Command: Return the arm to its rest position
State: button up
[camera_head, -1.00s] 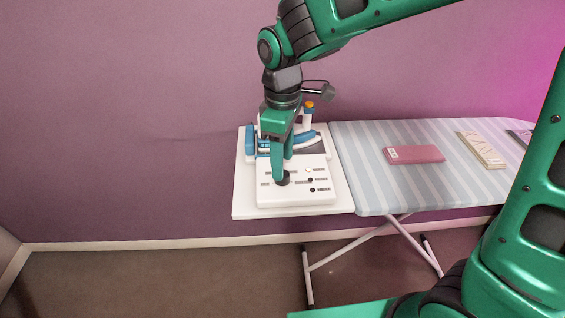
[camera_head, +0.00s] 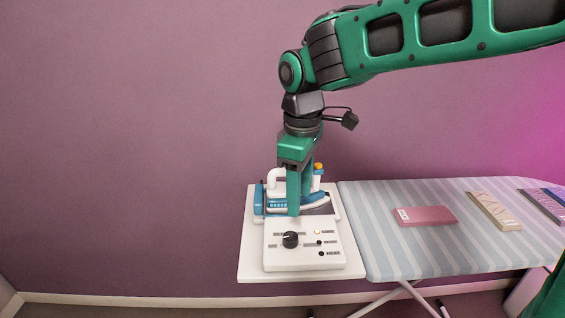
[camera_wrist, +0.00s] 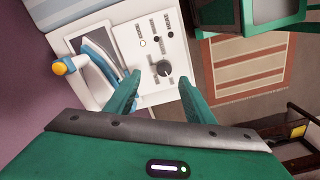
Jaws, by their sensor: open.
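My gripper (camera_head: 299,203) hangs pointing down over the ironing station, its green fingers in front of the iron. In the wrist view my gripper (camera_wrist: 158,92) has its two fingers spread apart with nothing between them. The black dial (camera_head: 290,240) on the white control panel (camera_head: 305,262) lies just below the fingertips and apart from them. It also shows in the wrist view, the black dial (camera_wrist: 163,68) lying beyond the gap between the fingers. The blue and white iron (camera_head: 272,199) rests on its stand behind the panel, partly hidden by my fingers.
A striped ironing board (camera_head: 385,240) extends right from the white shelf (camera_head: 252,248). A purple wall (camera_head: 130,150) stands behind. Space left of the shelf is clear.

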jog(key=s+d+f+m, duration=0.15)
jog(key=d+m, duration=0.25)
jog(key=d, duration=0.6)
jog(key=s+d+m, duration=0.3)
jog(key=d+m, duration=0.1)
jog(key=d, duration=0.6)
jog(key=s+d+f+m, duration=0.2)
jog(key=s+d+m, duration=0.3)
jog(key=s, duration=0.3)
jog(key=s+d+f+m, duration=0.3)
jog(key=s+d+m, duration=0.3)
jog(key=s+d, duration=0.2)
jog(key=shift+s+d, duration=0.2)
jog(key=shift+s, duration=0.15)
